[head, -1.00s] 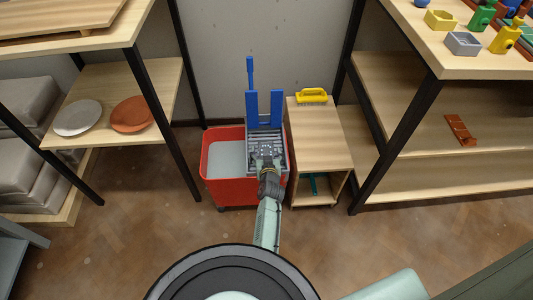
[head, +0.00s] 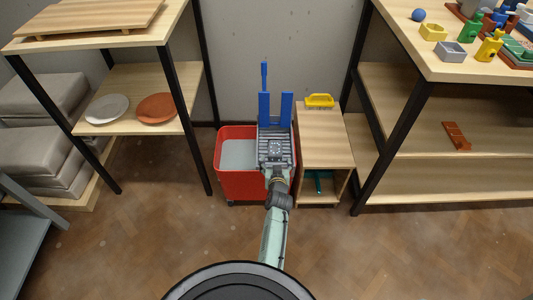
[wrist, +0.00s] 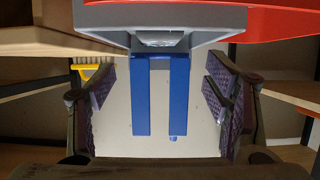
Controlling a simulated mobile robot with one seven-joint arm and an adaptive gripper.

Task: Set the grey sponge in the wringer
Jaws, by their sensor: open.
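The wringer (head: 275,128) is a grey slatted frame with blue uprights, on the right part of a red mop bucket (head: 240,185). In the wrist view, its grey body shows at the top (wrist: 225,20) and two blue posts hang below it. My gripper (head: 275,150) is over the wringer's near part. In the wrist view my gripper (wrist: 158,105) is open, its purple-padded fingers apart with nothing held between them. I cannot make out the grey sponge for certain. A small pale patch shows in the wringer's opening in the wrist view, and I cannot tell what it is.
A wooden cart (head: 323,140) with a yellow-handled brush (head: 320,101) stands close right of the bucket. Shelves flank both sides; the left one holds a grey plate (head: 107,108) and a terracotta plate (head: 157,108). The floor in front is open.

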